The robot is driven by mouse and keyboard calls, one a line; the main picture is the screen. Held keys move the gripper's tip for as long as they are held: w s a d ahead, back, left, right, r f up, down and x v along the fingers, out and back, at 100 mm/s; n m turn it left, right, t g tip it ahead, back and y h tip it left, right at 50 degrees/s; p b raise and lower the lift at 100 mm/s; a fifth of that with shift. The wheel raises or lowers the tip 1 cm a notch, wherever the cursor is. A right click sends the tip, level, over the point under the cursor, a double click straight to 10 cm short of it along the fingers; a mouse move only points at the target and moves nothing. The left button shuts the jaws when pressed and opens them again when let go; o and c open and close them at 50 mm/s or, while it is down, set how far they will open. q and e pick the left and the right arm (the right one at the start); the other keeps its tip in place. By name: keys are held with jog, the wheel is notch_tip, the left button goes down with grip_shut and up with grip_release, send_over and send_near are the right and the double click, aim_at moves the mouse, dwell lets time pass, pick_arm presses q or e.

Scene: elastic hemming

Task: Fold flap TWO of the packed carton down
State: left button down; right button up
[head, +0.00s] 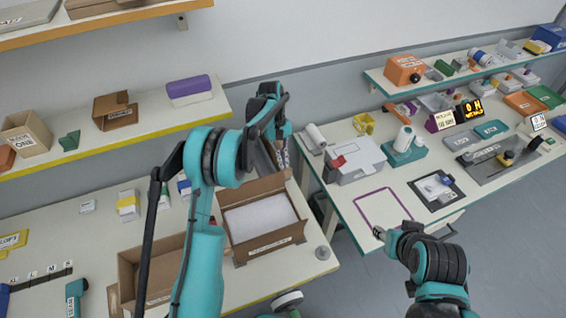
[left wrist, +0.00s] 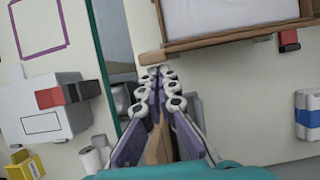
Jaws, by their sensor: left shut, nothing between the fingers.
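The packed carton (head: 243,252) is brown and open-topped, on the left bench, with white contents (head: 262,217) filling it. Its near side bears a label too small to read. Brown flap-like edges show around the rim; which is flap TWO I cannot tell. My left gripper (head: 283,155) points down beyond the carton's far right corner, partly hidden by its own arm. In the left wrist view its fingers (left wrist: 160,70) are together and empty, beside the end of the carton's brown rim (left wrist: 220,40); contact is unclear. My right gripper (head: 379,233) is over the right bench, its fingers too small to read.
An open brown box (head: 130,272) stands left of the carton, partly behind my left arm. A grey-white machine (head: 355,160) stands on the right bench, near a purple outlined square (head: 362,207). A floor gap separates the benches.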

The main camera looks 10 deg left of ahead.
pick_arm(q)
jog(key=shift+s+d+r+t+y, duration=0.2)
jog(key=shift+t+y, duration=0.1)
jog(key=shift+t, duration=0.2)
jog(key=shift+s+t+y, duration=0.1)
jog(key=shift+t+y, duration=0.2)
jog(key=shift+t, duration=0.1)
jog(key=shift+s+d+r+t+y, duration=0.15)
jog(key=shift+t+y, duration=0.15)
jog(key=shift+t, duration=0.1)
